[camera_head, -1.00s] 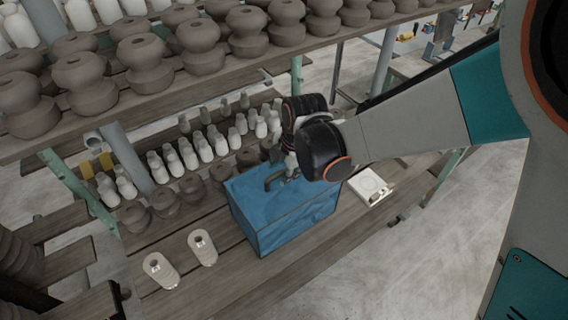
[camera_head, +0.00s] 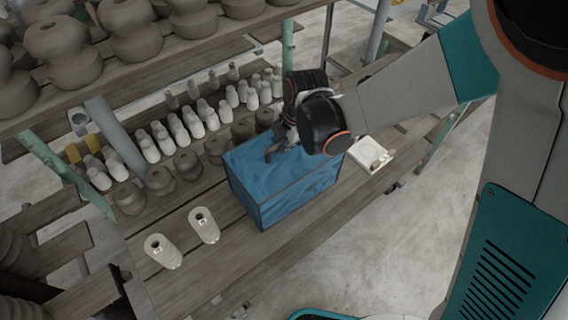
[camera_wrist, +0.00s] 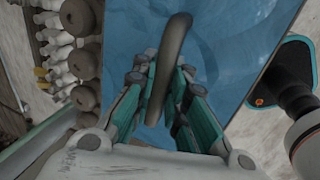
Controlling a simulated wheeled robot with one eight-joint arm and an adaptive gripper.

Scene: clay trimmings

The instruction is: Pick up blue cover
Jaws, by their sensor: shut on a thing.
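In the wrist view the blue cover (camera_wrist: 228,45) fills the middle behind my fingers. A dark grey curved handle (camera_wrist: 176,45) rises over its top. My gripper (camera_wrist: 172,100) is shut on this handle, with the fingers on either side of it. In the head view my gripper (camera_head: 284,142) is over the back part of the cover's top, partly hidden by my wrist. The cover appears to rest on the shelf.
Two cream bottles (camera_head: 204,226) stand left of the cover. Grey clay pots (camera_head: 187,166) and white bottles (camera_head: 193,124) line the shelf behind. A white square item (camera_head: 368,153) lies to the right. An upper shelf (camera_head: 150,75) with clay pots hangs above.

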